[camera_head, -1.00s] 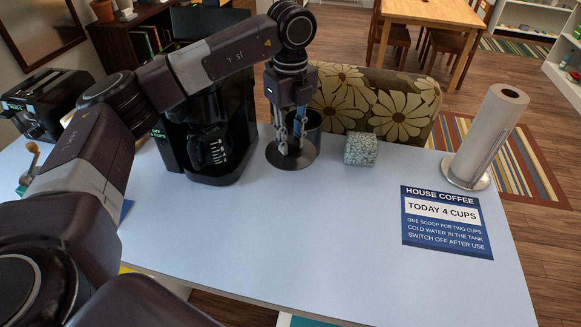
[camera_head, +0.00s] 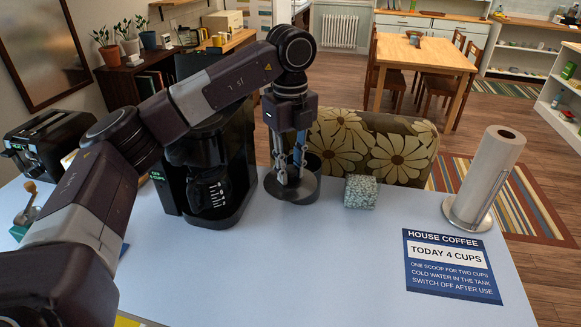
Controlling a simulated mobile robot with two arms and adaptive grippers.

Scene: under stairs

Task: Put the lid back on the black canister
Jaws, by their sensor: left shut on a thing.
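My left gripper (camera_head: 285,178) comes down from above at the middle of the table, its fingers shut on what looks like the lid. The lid (camera_head: 303,191) is a dark, flat, round disc at the fingertips. The black canister (camera_head: 314,164) is a dark cylinder just behind the fingers and the disc, partly hidden by them. I cannot tell whether the lid touches the canister or the table. My right gripper is out of view.
The coffee maker (camera_head: 208,190) stands close to the left of the gripper. A speckled block (camera_head: 360,192) is to the right, then a sign (camera_head: 450,264) and a paper towel roll (camera_head: 485,180). The toaster (camera_head: 45,145) is far left. The table's front middle (camera_head: 300,270) is clear.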

